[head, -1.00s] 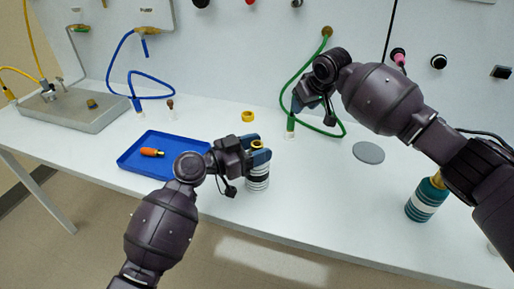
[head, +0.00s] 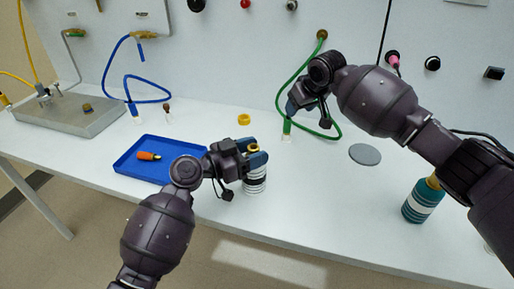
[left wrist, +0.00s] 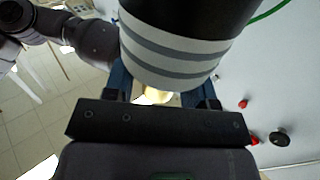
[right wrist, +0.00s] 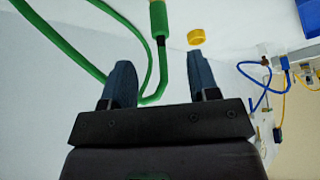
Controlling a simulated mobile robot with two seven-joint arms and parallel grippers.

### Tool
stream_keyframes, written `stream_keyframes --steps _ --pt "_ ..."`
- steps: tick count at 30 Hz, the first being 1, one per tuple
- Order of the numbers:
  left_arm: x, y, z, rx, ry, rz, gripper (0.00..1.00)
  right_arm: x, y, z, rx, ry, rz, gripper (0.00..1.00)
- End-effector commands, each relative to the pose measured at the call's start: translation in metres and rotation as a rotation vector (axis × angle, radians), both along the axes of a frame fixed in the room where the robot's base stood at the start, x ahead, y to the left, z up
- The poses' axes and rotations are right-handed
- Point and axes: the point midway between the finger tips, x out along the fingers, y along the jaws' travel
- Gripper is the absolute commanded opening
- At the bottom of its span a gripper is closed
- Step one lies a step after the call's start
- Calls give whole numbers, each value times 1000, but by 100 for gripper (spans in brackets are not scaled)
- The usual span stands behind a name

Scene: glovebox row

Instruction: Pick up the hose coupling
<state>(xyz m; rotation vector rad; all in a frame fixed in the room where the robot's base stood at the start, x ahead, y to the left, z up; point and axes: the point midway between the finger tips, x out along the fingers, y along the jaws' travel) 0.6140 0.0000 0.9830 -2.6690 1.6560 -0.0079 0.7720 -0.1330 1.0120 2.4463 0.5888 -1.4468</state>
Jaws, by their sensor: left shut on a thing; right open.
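My left gripper (head: 258,158) is shut on the brass-coloured neck of a black-and-white striped cylinder (head: 255,181), near the front edge of the table. The cylinder's banded body also fills the top of the left wrist view (left wrist: 178,58). Whether its base touches the table is unclear. My right gripper (right wrist: 160,62) is open and empty near a green hose (right wrist: 70,43). The hose's end with a brass-coloured fitting (right wrist: 158,17) shows beyond its fingertips. In the head view the hose's lower end (head: 287,127) hangs beside the right gripper. No part is clearly labelled as the coupling.
A blue tray (head: 128,166) holds an orange piece (head: 148,156). A yellow ring (head: 244,119) and a grey disc (head: 365,154) lie on the table. A teal banded bottle (head: 422,202) stands at right. A grey tray (head: 85,122) and blue hose (head: 150,101) are at left.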

Motion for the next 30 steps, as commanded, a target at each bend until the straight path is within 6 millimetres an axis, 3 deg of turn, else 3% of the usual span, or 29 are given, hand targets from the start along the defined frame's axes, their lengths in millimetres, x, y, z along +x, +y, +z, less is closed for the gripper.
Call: stream_keyframes --steps 1,7,11,20,26,30 --pt "-1 1 -11 10 17 -2 20 0 6 -1 6 1 6 57" --pt "-2 0 -12 11 18 -3 20 3 47 17 44 -16 15 57" --pt "-2 1 -12 12 18 -3 20 5 59 26 31 25 -145 57" --pt "-2 1 -13 12 18 -3 20 4 30 24 -24 97 -550 57" --pt "-2 0 -13 12 18 -3 20 3 26 19 -18 113 -629 57" --pt "-2 0 -13 12 18 -4 20 10 25 2 -16 115 -633 57"
